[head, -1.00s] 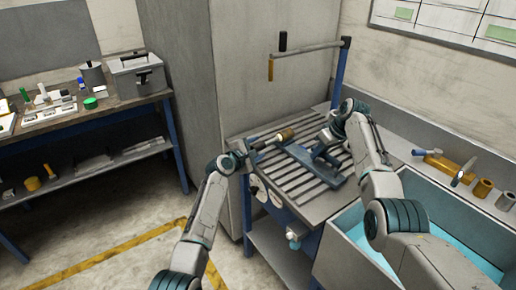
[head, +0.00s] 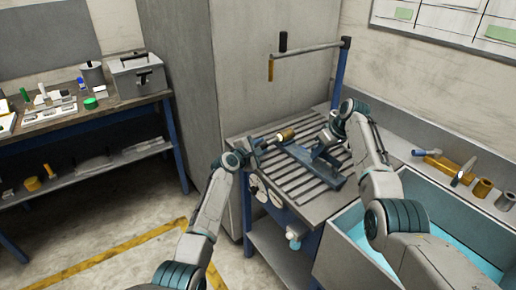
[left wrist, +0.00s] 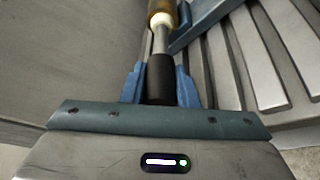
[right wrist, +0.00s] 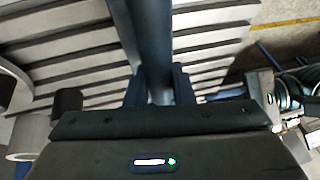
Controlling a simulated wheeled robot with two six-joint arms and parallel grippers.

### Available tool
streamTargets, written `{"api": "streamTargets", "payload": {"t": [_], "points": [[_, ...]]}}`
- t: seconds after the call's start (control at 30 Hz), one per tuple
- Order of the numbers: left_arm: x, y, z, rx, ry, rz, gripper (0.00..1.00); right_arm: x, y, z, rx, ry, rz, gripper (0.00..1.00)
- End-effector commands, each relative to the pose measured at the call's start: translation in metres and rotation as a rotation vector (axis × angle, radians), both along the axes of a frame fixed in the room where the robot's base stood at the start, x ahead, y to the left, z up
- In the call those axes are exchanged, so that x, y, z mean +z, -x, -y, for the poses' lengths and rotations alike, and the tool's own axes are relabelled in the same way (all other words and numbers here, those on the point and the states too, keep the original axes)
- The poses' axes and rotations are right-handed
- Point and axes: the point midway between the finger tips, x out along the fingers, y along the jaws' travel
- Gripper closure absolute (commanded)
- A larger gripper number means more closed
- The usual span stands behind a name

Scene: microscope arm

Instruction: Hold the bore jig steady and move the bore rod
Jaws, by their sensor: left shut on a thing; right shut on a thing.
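The bore rod (head: 262,144) has a black grip and a thin steel shaft, which the left wrist view shows (left wrist: 161,42). My left gripper (head: 248,152) is shut on the black grip (left wrist: 160,78). The shaft runs to a brass-coloured cylinder (head: 286,135) with a pale near end; how deep it goes inside is hidden. The blue-grey bore jig (head: 312,164) lies on the slatted table. My right gripper (head: 334,136) is shut on the jig's upright bar, which looks dark in the right wrist view (right wrist: 153,45). The right arm hides part of the jig.
The slatted table (head: 318,201) has bare slats in front of the jig. A post with a horizontal arm (head: 308,49) stands behind it. A blue-lined bin (head: 345,250) is at the front right.

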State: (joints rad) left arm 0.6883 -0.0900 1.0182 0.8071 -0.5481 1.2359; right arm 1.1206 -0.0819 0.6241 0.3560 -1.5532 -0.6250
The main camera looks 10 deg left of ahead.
Motion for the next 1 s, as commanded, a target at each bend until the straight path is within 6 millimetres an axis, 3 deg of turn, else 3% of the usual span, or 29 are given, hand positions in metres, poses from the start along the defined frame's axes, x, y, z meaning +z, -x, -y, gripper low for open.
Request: {"api": "streamTargets", "payload": {"t": [0.2,0.53,0.57,0.63,1.0], "points": [[0.0,-0.016,0.018,-0.002,-0.002,-0.002,1.0,0.003,0.0,-0.002,0.005,-0.004,0.003,1.0],[-0.001,-0.017,0.019,-0.003,-0.003,-0.002,1.0,0.003,0.0,-0.003,0.005,-0.004,0.003,1.0],[-0.001,-0.017,0.019,-0.003,-0.003,-0.002,0.68,0.003,0.0,-0.003,0.005,-0.004,0.003,1.0],[-0.001,-0.017,0.019,-0.003,-0.003,-0.002,0.54,0.003,0.0,-0.002,0.005,-0.004,0.003,1.0],[0.0,-0.016,0.018,-0.001,-0.002,-0.001,0.51,0.003,-0.001,-0.001,0.003,-0.003,0.004,1.0]]}}
